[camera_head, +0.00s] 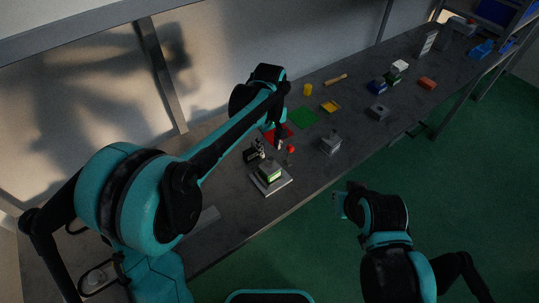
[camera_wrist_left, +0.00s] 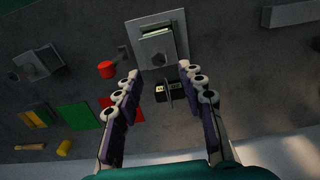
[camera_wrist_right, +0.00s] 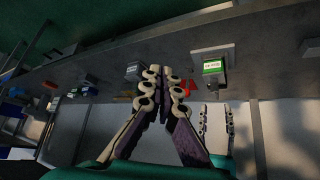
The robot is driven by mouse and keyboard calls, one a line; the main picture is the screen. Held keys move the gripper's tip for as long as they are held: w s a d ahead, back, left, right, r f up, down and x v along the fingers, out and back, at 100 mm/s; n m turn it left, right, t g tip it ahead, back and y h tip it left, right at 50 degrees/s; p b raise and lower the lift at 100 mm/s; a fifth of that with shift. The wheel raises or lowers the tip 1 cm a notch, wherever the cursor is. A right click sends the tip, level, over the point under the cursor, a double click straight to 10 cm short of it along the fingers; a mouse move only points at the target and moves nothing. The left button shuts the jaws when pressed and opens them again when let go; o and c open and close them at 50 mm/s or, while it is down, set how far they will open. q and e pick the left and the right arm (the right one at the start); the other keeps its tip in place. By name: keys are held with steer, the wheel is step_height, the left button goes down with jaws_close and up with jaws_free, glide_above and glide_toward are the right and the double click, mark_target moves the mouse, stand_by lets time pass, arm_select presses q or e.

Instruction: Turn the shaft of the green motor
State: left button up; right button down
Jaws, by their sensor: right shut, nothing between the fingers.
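The green motor (camera_head: 269,172) sits on a pale square plate (camera_head: 284,185) near the bench's front edge. Its green face with a label shows in the right wrist view (camera_wrist_right: 213,66), and a green strip of it shows in the left wrist view (camera_wrist_left: 157,33). I cannot clearly make out its shaft. My left gripper (camera_head: 268,144) is open above the bench, beside the plate. In the left wrist view a small black labelled object (camera_wrist_left: 169,92) appears between its spread fingers, not gripped. My right gripper (camera_wrist_right: 162,76) is shut and empty, out in front of the bench.
A red cylinder (camera_head: 291,149) and a grey block (camera_head: 330,145) stand to the right of the motor. Red and green mats (camera_head: 304,118) lie behind. Yellow, blue and other small parts spread along the bench to the right. The green floor in front is clear.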

mark_target(270, 158)
arm_select(q)
step_height(270, 158, up, 5)
steer(key=shift+r, duration=0.1)
